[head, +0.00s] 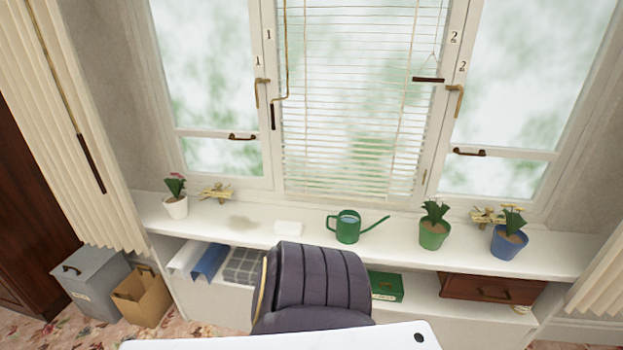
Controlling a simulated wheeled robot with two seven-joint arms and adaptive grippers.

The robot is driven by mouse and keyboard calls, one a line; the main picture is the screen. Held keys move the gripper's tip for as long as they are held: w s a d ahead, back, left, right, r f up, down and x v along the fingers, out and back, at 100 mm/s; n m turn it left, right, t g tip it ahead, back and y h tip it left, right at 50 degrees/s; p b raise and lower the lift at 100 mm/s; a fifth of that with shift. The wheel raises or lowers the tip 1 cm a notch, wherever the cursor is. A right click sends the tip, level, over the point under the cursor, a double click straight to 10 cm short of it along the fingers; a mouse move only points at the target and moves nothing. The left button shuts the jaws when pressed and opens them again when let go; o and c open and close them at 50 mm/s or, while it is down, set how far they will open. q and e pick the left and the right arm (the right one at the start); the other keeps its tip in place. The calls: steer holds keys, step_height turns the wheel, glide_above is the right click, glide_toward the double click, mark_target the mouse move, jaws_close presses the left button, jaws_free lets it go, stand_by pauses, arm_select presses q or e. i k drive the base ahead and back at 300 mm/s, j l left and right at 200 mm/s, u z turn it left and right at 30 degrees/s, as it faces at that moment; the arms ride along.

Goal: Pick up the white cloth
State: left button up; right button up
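A small folded white item, looking like a cloth (288,228), lies flat on the white window sill (385,247), left of the green watering can (347,227). Another white folded cloth (187,258) lies on the shelf below the sill at the left, beside a blue folded cloth (209,262) and a grey checked one (243,266). I cannot tell from this view which white piece is meant. Neither of my grippers shows in the head view.
A dark padded chair (315,285) stands before the shelf. Potted plants (176,199) (434,226) (509,236) stand on the sill. Brown drawer box (490,288) sits right, below the sill.

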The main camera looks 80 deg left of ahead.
mark_target(287, 228)
steer(key=u, duration=3)
